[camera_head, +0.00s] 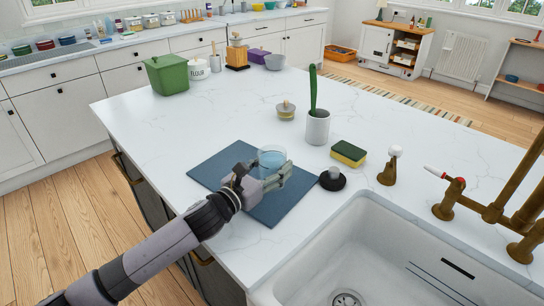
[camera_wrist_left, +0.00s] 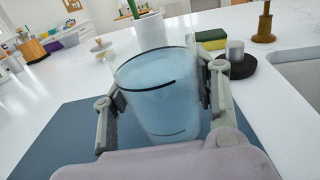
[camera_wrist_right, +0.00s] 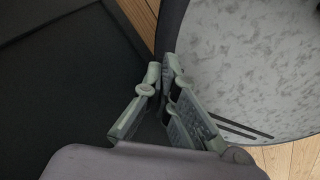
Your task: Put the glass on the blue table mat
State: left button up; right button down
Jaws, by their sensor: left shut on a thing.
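The glass (camera_head: 271,158) is a clear, blue-tinted tumbler, upright over the right part of the blue table mat (camera_head: 222,166). I cannot tell whether its base touches the mat. My left gripper (camera_head: 279,176) is shut around the glass from the front, with one finger on each side. In the left wrist view the glass (camera_wrist_left: 158,95) fills the space between the fingers, with the mat (camera_wrist_left: 70,135) below and around it. My right gripper (camera_wrist_right: 163,72) shows only in the right wrist view; its fingertips are together with nothing between them.
A black dish with a grey knob (camera_head: 332,179), a sponge (camera_head: 348,153), a white pot with a cactus (camera_head: 317,127) and a small jar (camera_head: 286,110) stand close by. A soap dispenser (camera_head: 389,166) and the sink (camera_head: 365,245) are at the right.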

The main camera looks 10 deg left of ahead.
pick_arm(q)
jog(key=shift+f, duration=0.15)
jog(key=o, duration=1.1)
jog(key=shift+f, duration=0.15)
jog(key=o, duration=0.4)
jog(key=shift+o, duration=0.2)
jog(key=shift+s, duration=0.1)
jog(key=b+v, duration=0.2)
jog(key=v, duration=0.8)
jog(key=shift+s+a, duration=0.5)
jog(key=shift+s, duration=0.3)
